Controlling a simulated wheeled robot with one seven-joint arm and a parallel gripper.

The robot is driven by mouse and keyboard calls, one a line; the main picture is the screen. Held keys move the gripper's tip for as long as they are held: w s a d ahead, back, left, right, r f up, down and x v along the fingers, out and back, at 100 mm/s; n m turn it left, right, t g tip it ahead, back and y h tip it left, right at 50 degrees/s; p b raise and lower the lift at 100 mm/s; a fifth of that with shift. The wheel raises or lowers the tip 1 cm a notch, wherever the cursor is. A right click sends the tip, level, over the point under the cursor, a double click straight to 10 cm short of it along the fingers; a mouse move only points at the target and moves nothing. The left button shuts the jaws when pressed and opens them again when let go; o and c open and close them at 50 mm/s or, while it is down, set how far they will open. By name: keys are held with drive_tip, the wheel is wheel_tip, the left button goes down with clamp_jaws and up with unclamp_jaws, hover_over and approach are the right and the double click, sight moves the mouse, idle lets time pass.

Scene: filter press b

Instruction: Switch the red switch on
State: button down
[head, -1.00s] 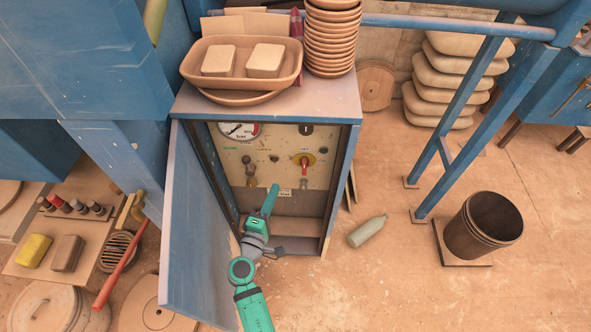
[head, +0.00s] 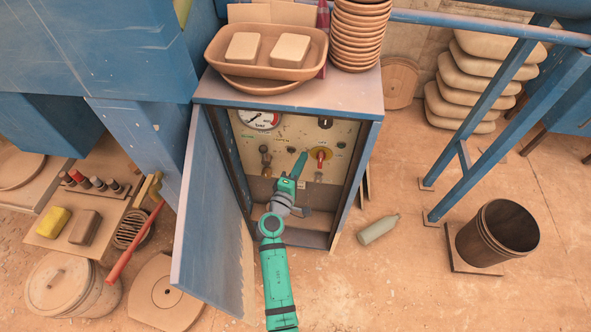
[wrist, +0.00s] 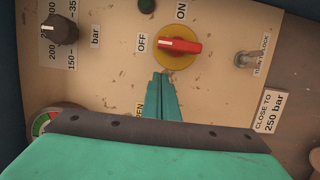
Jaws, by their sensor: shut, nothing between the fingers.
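The red switch (wrist: 180,46) is a red handle with a white mark, on a round yellow plate (wrist: 182,62). It lies about level in the wrist view, its white-marked end toward the OFF label at left. The ON label (wrist: 181,10) is above it. In the head view the red switch (head: 320,158) sits on the cabinet's inner panel. My gripper (wrist: 160,76) is shut and empty, its fingertips just below the switch's left end in the wrist view. Whether they touch the plate I cannot tell. In the head view my gripper (head: 303,155) is just left of the switch.
The cabinet door (head: 208,215) stands open at left of my arm. The panel (wrist: 105,75) also carries a dark knob (wrist: 60,29), a green button (wrist: 147,5) and a small metal toggle (wrist: 249,60). A bottle (head: 378,229) lies on the floor at right.

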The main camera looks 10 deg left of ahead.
sight(321, 159)
drive_tip(key=d, duration=0.3)
drive_tip(key=shift+s+d, duration=0.1)
drive_tip(key=shift+d, duration=0.05)
idle(0.3)
